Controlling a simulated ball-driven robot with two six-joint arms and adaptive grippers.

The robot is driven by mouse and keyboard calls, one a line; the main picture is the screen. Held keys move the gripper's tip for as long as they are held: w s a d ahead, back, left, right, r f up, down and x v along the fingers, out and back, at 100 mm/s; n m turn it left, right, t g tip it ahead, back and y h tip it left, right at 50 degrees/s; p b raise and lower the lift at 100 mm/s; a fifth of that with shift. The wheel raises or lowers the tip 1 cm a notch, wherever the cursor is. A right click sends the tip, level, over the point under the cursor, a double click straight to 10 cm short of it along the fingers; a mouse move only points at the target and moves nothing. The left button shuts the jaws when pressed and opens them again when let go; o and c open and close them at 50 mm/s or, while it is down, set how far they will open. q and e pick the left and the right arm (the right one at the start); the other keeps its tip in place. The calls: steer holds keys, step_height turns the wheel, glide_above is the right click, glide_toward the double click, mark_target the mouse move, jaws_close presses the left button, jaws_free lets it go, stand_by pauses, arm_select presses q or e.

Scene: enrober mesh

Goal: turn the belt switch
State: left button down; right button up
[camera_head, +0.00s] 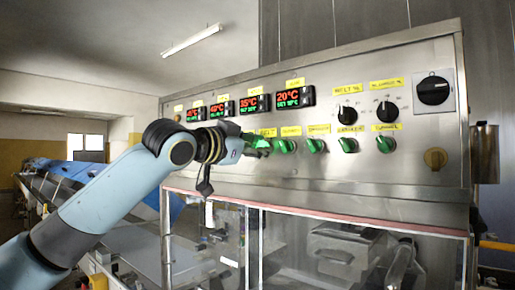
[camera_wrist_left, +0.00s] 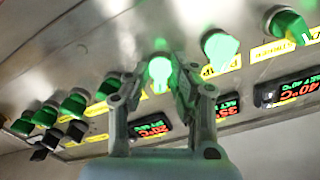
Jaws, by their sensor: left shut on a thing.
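A row of green rotary switches runs along the steel control panel (camera_head: 400,185), each with a yellow label. My left gripper (camera_head: 255,146) reaches the left part of this row in the head view. In the left wrist view, the gripper (camera_wrist_left: 157,88) has its two fingers on either side of a bright green switch (camera_wrist_left: 159,72) and is shut on it. The label of this switch is too small or hidden to read, so I cannot tell whether it is the belt switch. Other switches to its left in the head view are hidden behind my gripper. My right gripper is not in view.
Green switches (camera_head: 286,146) stand close to the right of my gripper. Red and green displays (camera_head: 294,97) sit above the row. Black knobs (camera_head: 387,111) and a large black switch (camera_head: 433,90) are at the right. A clear-walled enclosure (camera_head: 300,240) lies below the panel.

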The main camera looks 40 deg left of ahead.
arm_select(q)
steer(key=shift+m, duration=0.4)
steer(key=c, duration=1.4)
jaws_free()
steer(key=shift+o, duration=0.2)
